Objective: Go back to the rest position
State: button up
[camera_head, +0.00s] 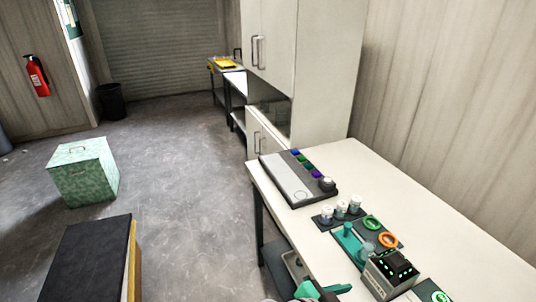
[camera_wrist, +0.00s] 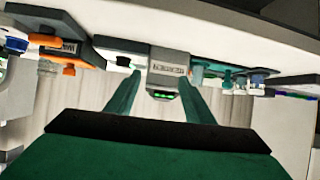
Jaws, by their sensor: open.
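My gripper (camera_wrist: 160,82) shows in the wrist view with its two green fingers apart and nothing between them. Behind the gap is a grey box-shaped device (camera_wrist: 167,66) with a small display and a green light; I cannot tell its distance. In the head view a green part of my gripper (camera_head: 308,290) shows at the bottom edge, beside the table's front edge, and most of it is cut off. The white table (camera_head: 450,235) runs along the right wall. The wrist view shows the table's things hanging from the top, as if upside down.
On the table are a grey panel with coloured buttons (camera_head: 290,178), white-capped jars (camera_head: 341,207), a green ring (camera_head: 372,222), an orange ring (camera_head: 388,240) and a black-topped device (camera_head: 391,272). A tall white cabinet (camera_head: 325,60) stands behind. A green box (camera_head: 84,172) stands on open floor at left.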

jog(key=s+a+f+n+t+y, duration=0.35)
jog(key=a+f, duration=0.35)
jog(key=a, duration=0.3)
jog(key=s+a+f+n+t+y, duration=0.25)
jog(key=a+f+n+y, duration=0.2)
jog(key=a+f, duration=0.35)
jog(key=s+a+r+n+t+y, duration=0.1)
jog(key=s+r+n+t, duration=0.1)
jog(key=s, duration=0.7)
jog(key=s+a+r+n+t+y, duration=0.1)
jog(key=s+r+n, duration=0.1)
jog(key=s, duration=0.8)
jog(key=shift+s+a+r+n+t+y, duration=0.15)
jog(key=shift+a+r+n+t+y, duration=0.2)
jog(key=shift+r, duration=0.35)
jog(key=shift+c, duration=0.6)
